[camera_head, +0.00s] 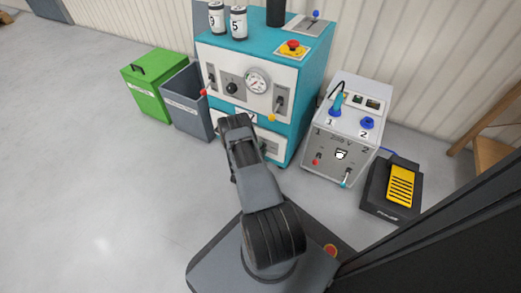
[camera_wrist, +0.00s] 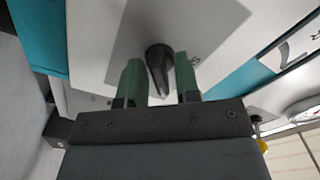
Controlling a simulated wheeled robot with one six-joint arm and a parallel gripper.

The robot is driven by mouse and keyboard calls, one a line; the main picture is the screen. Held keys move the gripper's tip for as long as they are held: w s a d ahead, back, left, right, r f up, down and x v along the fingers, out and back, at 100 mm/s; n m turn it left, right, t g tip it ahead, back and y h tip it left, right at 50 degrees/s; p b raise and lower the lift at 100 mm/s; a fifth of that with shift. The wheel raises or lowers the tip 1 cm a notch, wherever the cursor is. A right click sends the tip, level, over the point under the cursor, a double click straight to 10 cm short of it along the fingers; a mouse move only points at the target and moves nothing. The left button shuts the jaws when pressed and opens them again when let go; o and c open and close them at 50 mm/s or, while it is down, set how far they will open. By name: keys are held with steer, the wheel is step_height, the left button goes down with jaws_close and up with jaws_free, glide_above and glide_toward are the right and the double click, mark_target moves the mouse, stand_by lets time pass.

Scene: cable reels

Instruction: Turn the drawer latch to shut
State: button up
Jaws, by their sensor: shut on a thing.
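The drawer latch (camera_wrist: 158,53) is a black knob with a tapered lever, on a white drawer front (camera_wrist: 95,40) in the wrist view. My gripper (camera_wrist: 160,72) has its two green fingers on either side of the latch lever, shut on it. In the wrist view the lever points down the picture, between the fingers. In the head view my arm covers the latch and most of the lower white drawer front (camera_head: 271,146) of the teal cabinet (camera_head: 309,78). My fingertips are hidden there.
A grey bin (camera_head: 190,108) and a green box (camera_head: 150,92) stand left of the cabinet. A grey power box (camera_head: 342,140) and a black pedal unit with a yellow pedal (camera_head: 400,186) stand right. Levers project from the upper cabinet front. Floor at left is clear.

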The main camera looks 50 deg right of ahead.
steer(key=n, duration=0.5)
steer(key=shift+n, duration=2.6)
steer(key=o, duration=0.6)
steer(key=shift+a, duration=0.1)
steer(key=p+v, duration=0.4)
steer(key=v, duration=0.9)
steer(key=shift+s+a, duration=0.1)
steer(key=shift+a, duration=0.25)
steer(key=shift+p, duration=0.3)
